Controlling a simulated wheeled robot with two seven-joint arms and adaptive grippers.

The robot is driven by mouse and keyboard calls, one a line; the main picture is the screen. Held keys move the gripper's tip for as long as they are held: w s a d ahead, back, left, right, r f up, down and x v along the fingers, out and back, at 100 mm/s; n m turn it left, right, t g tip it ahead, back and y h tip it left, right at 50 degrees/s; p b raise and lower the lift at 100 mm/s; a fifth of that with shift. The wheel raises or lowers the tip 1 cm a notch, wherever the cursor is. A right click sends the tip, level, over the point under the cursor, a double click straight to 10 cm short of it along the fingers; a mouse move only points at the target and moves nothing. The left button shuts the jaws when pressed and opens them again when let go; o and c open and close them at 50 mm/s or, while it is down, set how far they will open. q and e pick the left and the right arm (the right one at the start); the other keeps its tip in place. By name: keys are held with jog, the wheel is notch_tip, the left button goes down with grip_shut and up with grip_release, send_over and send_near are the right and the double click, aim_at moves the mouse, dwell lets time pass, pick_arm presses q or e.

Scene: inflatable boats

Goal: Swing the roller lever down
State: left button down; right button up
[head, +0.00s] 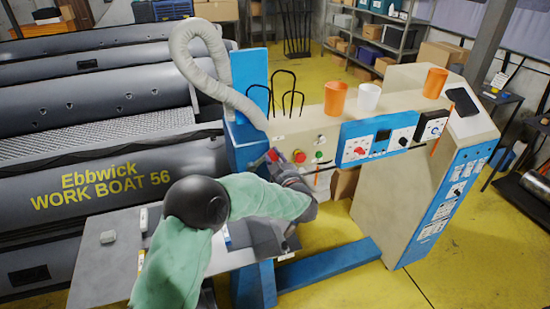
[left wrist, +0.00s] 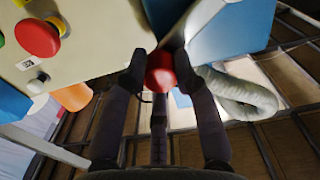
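The roller lever shows as a red knob (head: 273,155) beside the blue post at the left end of the control panel. In the left wrist view the red knob (left wrist: 160,74) sits between the two dark fingertips of my left gripper (left wrist: 160,66), which appear to touch it on both sides. In the head view my left gripper (head: 281,166) reaches up to the knob, and its arm in a green sleeve crosses in front of the machine. The lever's rod is mostly hidden. My right gripper is not in view.
A red stop button (head: 299,156) sits close to the right of the gripper on the beige panel (head: 315,128). A grey hose (head: 205,75) curves above. Cups (head: 368,97) stand on the panel top. A grey table (head: 110,270) lies below the arm. Yellow floor is free at right.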

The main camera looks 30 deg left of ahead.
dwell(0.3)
pick_arm(q)
notch_tip(320, 180, down, 10)
jog(key=m+p, duration=0.3)
jog(key=m, duration=1.1)
jog(key=shift+f, duration=0.2)
jog(key=c, duration=1)
grip_release()
jog(key=shift+d, duration=0.1)
jog(key=v, duration=1.2)
